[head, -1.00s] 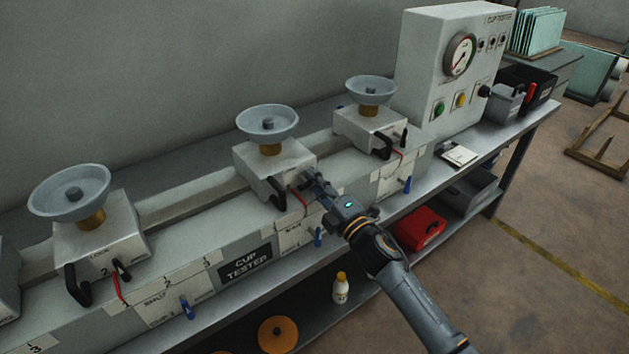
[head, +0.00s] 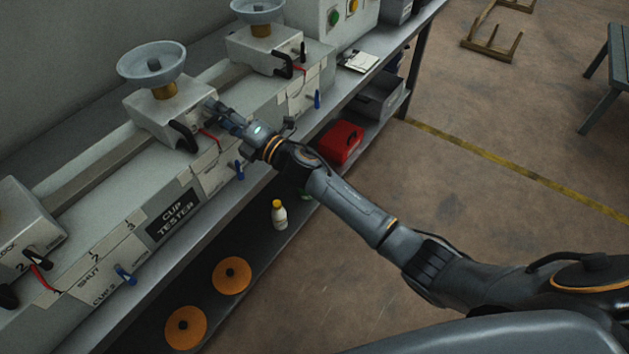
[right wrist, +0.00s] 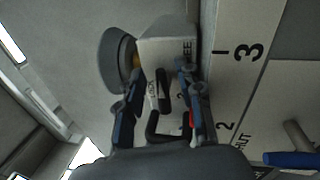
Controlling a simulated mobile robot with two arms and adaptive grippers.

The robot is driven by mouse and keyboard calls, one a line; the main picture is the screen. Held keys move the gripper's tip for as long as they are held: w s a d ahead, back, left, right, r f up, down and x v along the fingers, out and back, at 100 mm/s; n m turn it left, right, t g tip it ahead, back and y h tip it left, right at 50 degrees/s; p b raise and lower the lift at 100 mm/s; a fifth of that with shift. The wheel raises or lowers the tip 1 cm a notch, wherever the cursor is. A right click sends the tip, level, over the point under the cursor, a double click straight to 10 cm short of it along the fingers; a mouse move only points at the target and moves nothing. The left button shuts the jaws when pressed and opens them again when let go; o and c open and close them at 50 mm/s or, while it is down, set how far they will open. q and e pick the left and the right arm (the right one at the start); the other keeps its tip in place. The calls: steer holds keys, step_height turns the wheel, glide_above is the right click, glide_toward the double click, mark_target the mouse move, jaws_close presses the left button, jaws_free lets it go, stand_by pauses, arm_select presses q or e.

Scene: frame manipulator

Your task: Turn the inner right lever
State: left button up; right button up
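The cup tester (head: 110,195) is a long pale bench unit with several cup-topped blocks. My right gripper (head: 218,110) is at the right side of the middle block (head: 155,115), which carries a grey cup (head: 151,64). In the right wrist view its fingers (right wrist: 161,76) are apart, with a short black lever (right wrist: 164,91) between them; contact cannot be told. A larger bent black handle (right wrist: 155,130) shows nearer the palm, and in the head view a black handle (head: 184,137) hangs at the block's front. The short lever is hidden by the gripper in the head view. My left gripper is not in view.
A red pointer (head: 209,135) and a blue lever (head: 239,170) are close below the gripper. Another block (head: 265,50) stands farther right. The lower shelf holds a white bottle (head: 279,216), orange discs (head: 231,275) and a red box (head: 341,142).

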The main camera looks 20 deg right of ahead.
steer(key=n, duration=0.3)
steer(key=r+n+g+y, duration=0.1)
steer(key=n, duration=0.1)
steer(key=shift+n+p, duration=0.4)
steer(key=n+g+p, duration=0.1)
steer(key=n, duration=0.2)
steer(key=r+n+g+p, duration=0.1)
steer(key=n+p, duration=0.1)
steer(key=n, duration=0.2)
steer(key=a+n+p, duration=0.1)
steer(key=n, duration=0.2)
steer(key=shift+s+a+r+n+g+p, duration=0.1)
steer(key=shift+s+r+n+g+p, duration=0.1)
steer(key=shift+s+n+g+p, duration=0.15)
steer(key=shift+s+d+f+n, duration=0.3)
steer(key=shift+s+f+n, duration=0.1)
steer(key=shift+f+n, duration=0.15)
steer(key=b+v, duration=0.3)
steer(key=v, duration=1)
steer(key=d+f+m+h, duration=0.4)
steer(key=d+f+m, duration=0.2)
steer(key=f+m, duration=0.4)
steer(key=d+f+m+h, duration=0.5)
steer(key=f+m, duration=0.6)
steer(key=f, duration=0.5)
steer(key=shift+s+d+f+p, duration=0.25)
steer(key=shift+s+d+p, duration=0.1)
steer(key=shift+d, duration=0.3)
